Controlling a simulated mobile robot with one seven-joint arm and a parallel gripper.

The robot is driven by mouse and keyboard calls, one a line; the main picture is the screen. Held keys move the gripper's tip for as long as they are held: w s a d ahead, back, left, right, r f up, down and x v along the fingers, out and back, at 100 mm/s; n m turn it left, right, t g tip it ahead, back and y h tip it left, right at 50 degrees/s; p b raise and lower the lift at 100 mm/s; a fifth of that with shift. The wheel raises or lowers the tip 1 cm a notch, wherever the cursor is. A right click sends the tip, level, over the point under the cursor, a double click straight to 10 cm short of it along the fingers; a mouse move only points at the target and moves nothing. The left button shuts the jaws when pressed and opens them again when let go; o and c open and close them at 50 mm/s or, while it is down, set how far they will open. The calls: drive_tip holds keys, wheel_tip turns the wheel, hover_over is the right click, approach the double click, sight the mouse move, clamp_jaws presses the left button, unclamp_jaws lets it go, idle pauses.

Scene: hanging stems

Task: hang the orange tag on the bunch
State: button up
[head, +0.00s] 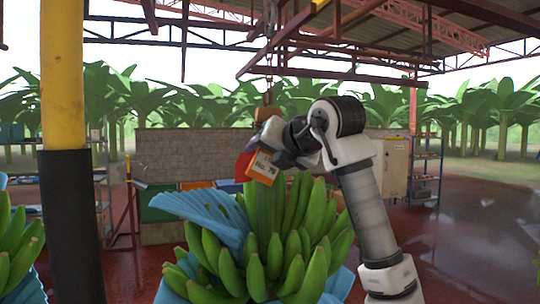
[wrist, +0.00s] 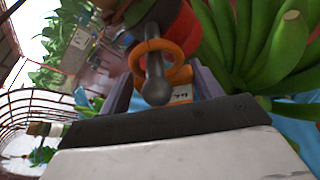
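The orange tag (head: 263,168), with a white numbered label, hangs just below my gripper (head: 271,156), above the green banana bunch (head: 285,250). In the wrist view the tag's orange ring (wrist: 181,67) appears to be around a dark grey ball-ended peg (wrist: 155,80). The tag's label (wrist: 181,96) shows behind the peg, between my gripper's fingers (wrist: 163,88). The fingers stand wide apart, with the peg between them. The bunch also shows at the right of the wrist view (wrist: 268,45). Contact between fingers and tag cannot be seen.
A red thing (head: 243,167) is close behind the tag. A blue sheet (head: 205,212) is draped around the bunch. A yellow and black post (head: 66,150) stands at left, with another bunch (head: 18,250) beside it. Open floor (head: 480,230) lies at right.

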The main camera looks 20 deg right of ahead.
drive_tip(key=o, duration=0.3)
drive_tip(key=b+v, duration=0.4)
drive_tip(key=v, duration=0.9)
drive_tip(key=shift+s+r, duration=0.25)
drive_tip(key=shift+s, duration=0.1)
drive_tip(key=shift+d+f, duration=0.1)
